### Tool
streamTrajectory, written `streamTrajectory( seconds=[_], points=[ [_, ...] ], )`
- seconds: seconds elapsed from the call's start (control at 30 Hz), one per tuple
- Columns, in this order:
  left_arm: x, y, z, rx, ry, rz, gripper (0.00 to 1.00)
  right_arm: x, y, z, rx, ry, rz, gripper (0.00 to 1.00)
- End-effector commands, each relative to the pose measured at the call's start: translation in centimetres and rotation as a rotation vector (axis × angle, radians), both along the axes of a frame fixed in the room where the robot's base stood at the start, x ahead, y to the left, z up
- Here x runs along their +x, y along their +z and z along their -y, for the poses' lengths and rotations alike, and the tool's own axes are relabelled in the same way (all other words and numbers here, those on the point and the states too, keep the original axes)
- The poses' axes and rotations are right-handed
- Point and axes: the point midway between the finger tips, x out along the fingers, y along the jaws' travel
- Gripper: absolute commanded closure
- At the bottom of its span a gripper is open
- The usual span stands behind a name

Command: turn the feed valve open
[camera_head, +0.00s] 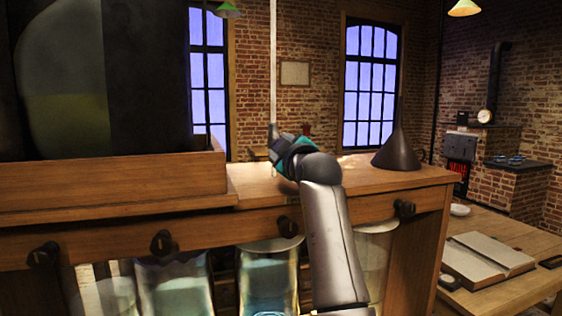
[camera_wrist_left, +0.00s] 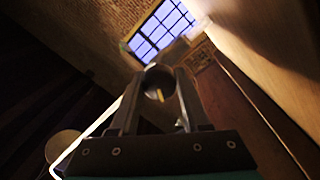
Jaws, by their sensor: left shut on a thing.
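My left gripper (camera_head: 274,138) is above the wooden shelf top in the head view, its teal wrist in front of most of it. In the left wrist view its two fingers (camera_wrist_left: 158,92) are closed on a dark round knob (camera_wrist_left: 156,76), which looks like the feed valve's handle. In the head view the knob is hidden and I cannot tell how far it is turned. A pale vertical pipe (camera_head: 272,60) comes down to the gripper's place. My right gripper is in neither view.
A dark funnel (camera_head: 398,152) stands on the shelf top, right of my arm. A large dark vessel (camera_head: 150,75) fills the left. Glass jars (camera_head: 175,292) and dark taps (camera_head: 163,243) are below.

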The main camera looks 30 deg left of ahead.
Motion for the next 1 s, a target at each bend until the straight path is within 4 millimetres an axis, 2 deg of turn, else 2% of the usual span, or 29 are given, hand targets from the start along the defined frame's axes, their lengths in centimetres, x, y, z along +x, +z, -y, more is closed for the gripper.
streamTrajectory(
  seconds=[0.1, 0.4, 0.7, 1.0],
  points=[
    [0.0, -0.1, 0.1, -0.07, -0.003, 0.089, 1.0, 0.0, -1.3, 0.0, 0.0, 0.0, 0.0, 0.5],
    [0.0, 0.1, 0.0, -0.227, -0.002, 0.275, 1.0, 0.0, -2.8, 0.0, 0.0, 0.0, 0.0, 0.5],
    [-0.1, 0.1, 0.0, -0.326, -0.002, 0.391, 1.0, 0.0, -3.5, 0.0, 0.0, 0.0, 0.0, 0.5],
    [-0.1, 0.2, 0.0, -0.359, -0.002, 0.43, 1.0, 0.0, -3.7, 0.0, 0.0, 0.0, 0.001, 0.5]
  ],
)
